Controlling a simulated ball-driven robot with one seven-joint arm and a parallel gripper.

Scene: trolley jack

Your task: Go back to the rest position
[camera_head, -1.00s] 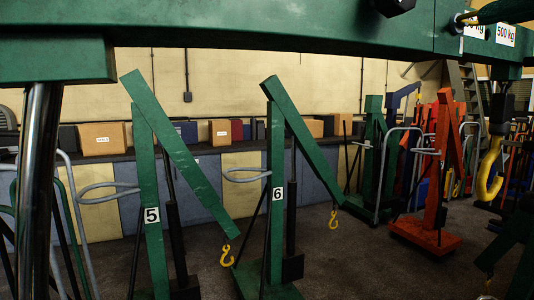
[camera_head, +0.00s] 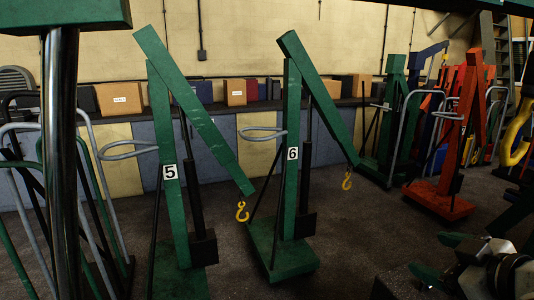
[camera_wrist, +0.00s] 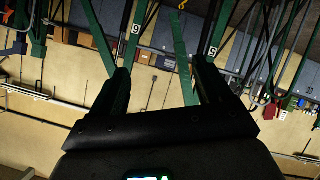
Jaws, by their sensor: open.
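My gripper (camera_wrist: 160,78) shows in the wrist view with its two dark fingers apart and nothing between them. The wrist picture is upside down and tilted, with the green cranes and wall beyond the fingers. Dark mechanical parts, which look like my arm, show at the lower right of the head view. No trolley jack can be made out clearly.
Green cranes marked 5 (camera_head: 168,200) and 6 (camera_head: 291,175) stand ahead with yellow hooks hanging. A red crane (camera_head: 458,150) stands at right. A green beam (camera_head: 85,17) and shiny post (camera_head: 60,160) are close at left. Dark floor lies between the cranes.

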